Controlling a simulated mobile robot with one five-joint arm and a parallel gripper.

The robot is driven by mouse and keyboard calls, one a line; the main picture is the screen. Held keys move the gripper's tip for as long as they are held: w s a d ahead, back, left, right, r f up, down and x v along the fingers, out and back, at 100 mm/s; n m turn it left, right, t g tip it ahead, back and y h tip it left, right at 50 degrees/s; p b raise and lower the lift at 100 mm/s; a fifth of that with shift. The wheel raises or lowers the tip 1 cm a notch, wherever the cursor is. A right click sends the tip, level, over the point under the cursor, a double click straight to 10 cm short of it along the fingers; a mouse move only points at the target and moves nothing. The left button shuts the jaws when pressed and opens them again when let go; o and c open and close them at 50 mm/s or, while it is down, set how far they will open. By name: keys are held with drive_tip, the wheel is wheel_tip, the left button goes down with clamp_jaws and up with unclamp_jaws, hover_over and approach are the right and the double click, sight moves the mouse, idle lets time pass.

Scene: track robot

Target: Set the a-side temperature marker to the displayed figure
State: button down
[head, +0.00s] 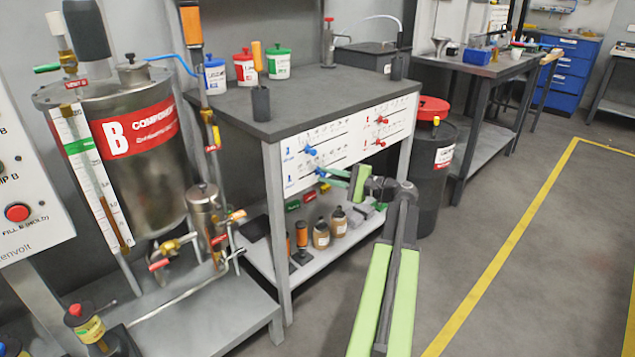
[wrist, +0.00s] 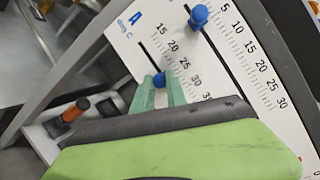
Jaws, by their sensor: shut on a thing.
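A white panel with printed scales (head: 345,140) is on the front of the grey bench. In the wrist view it carries a large "A" and a lower blue marker (wrist: 158,79) in a slanted slot, about level with the 25 on its scale; the exact reading is unclear. My gripper (wrist: 160,92) has its two teal fingers shut on this marker, one on each side. An upper blue marker (wrist: 198,15) stands in a longer slot, apart from my fingers. In the head view my gripper (head: 327,177) reaches the panel's lower left. I cannot make out a displayed figure.
Two red markers (head: 380,131) are farther right on the panel. Bottles (head: 329,230) stand on the shelf below. A dark drum (head: 433,165) with a red lid is to the right. A steel tank (head: 130,140) marked B is at left. The floor at right is clear.

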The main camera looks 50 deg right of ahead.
drive_tip(key=c, duration=1.4)
unclamp_jaws()
drive_tip(key=shift+r, duration=0.1)
drive_tip(key=shift+o, duration=0.2)
drive_tip(key=v, duration=1.7)
drive_tip(key=shift+s, duration=0.2)
